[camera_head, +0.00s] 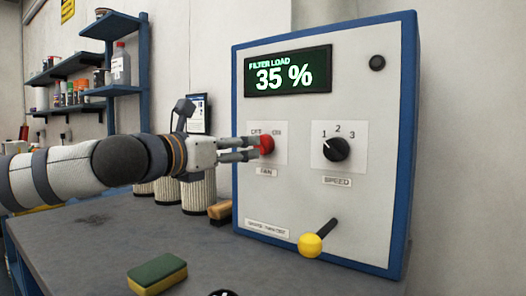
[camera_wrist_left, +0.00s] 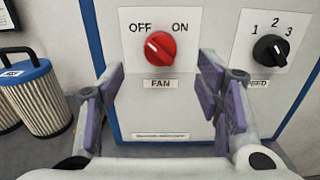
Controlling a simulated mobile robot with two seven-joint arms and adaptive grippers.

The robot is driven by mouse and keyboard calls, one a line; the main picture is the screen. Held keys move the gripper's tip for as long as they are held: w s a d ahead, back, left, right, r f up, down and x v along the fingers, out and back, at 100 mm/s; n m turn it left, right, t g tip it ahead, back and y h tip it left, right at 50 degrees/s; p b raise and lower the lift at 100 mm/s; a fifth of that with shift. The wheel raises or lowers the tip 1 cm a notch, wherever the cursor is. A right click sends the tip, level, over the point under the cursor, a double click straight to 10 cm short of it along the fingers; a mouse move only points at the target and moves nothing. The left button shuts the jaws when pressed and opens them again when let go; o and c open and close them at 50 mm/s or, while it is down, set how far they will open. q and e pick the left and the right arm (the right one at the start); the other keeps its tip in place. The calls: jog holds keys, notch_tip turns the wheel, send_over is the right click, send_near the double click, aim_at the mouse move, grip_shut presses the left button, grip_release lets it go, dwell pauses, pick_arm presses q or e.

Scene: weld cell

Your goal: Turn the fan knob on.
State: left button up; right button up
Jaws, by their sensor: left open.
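The red fan knob (camera_head: 267,146) is on the white front panel of the blue-edged cabinet, above the FAN label. In the left wrist view the knob (camera_wrist_left: 161,49) has a white mark pointing up-left, toward OFF; ON is printed at its upper right. My left gripper (camera_head: 254,148) points at the knob from the left, its fingertips close to it in the head view. In the left wrist view the left gripper (camera_wrist_left: 160,85) is open, with purple pads either side and the knob beyond the gap. Contact cannot be told. My right gripper is not in view.
A black speed knob (camera_head: 336,148) sits right of the fan knob. A yellow-ended lever (camera_head: 311,244) sticks out below. A display (camera_head: 288,72) reads 35 %. Filter cartridges (camera_head: 198,192), a brush (camera_head: 220,211) and a sponge (camera_head: 157,274) are on the bench (camera_head: 90,240).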

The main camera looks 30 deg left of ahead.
aim_at(262, 145)
pick_arm(q)
jog(key=w+d+b, duration=0.1)
jog(key=w, duration=0.6)
jog(key=shift+w+f, duration=0.15)
jog(key=shift+w, duration=0.2)
jog(key=shift+c, duration=0.4)
jog(key=c, duration=1.1)
